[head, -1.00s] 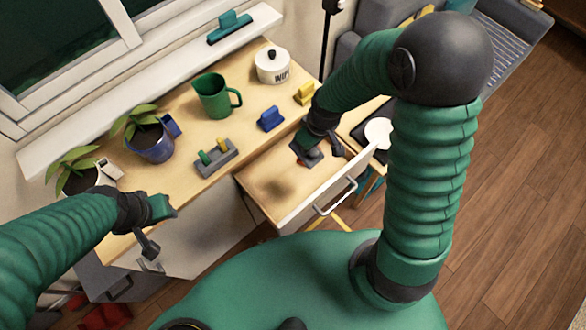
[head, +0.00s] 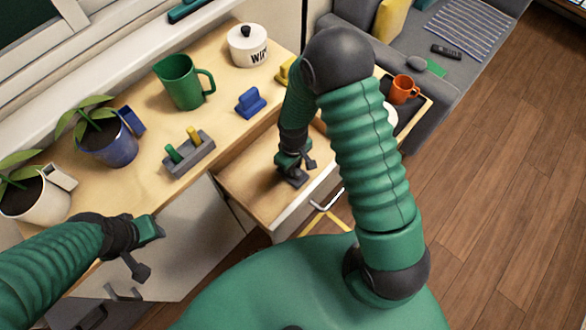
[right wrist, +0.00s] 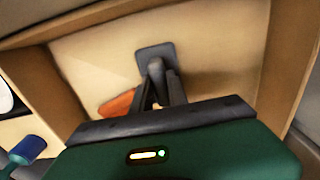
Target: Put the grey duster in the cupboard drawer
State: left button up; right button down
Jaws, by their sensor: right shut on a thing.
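The cupboard drawer (head: 240,185) is pulled open below the worktop, with a pale wooden floor. My right gripper (head: 290,165) reaches down inside it, shut on the grey duster (head: 296,180). In the right wrist view the duster (right wrist: 155,54) shows as a grey flat piece with a narrow grip between the fingertips, over the drawer floor. I cannot tell whether it touches the floor. An orange piece (right wrist: 118,104) shows beside the fingers, partly hidden. My left gripper (head: 146,250) is open and empty in front of the cupboard.
On the worktop stand a green jug (head: 184,82), a white lidded pot (head: 247,46), a blue block (head: 250,103), a grey holder with pegs (head: 188,156) and potted plants (head: 108,145). An orange mug (head: 403,88) stands on a tray at the right, by the sofa.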

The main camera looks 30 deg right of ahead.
jog(key=c, duration=1.3)
grip_release()
jog(key=shift+d+f, duration=0.15)
jog(key=shift+f, duration=0.1)
jog(key=shift+r, duration=0.1)
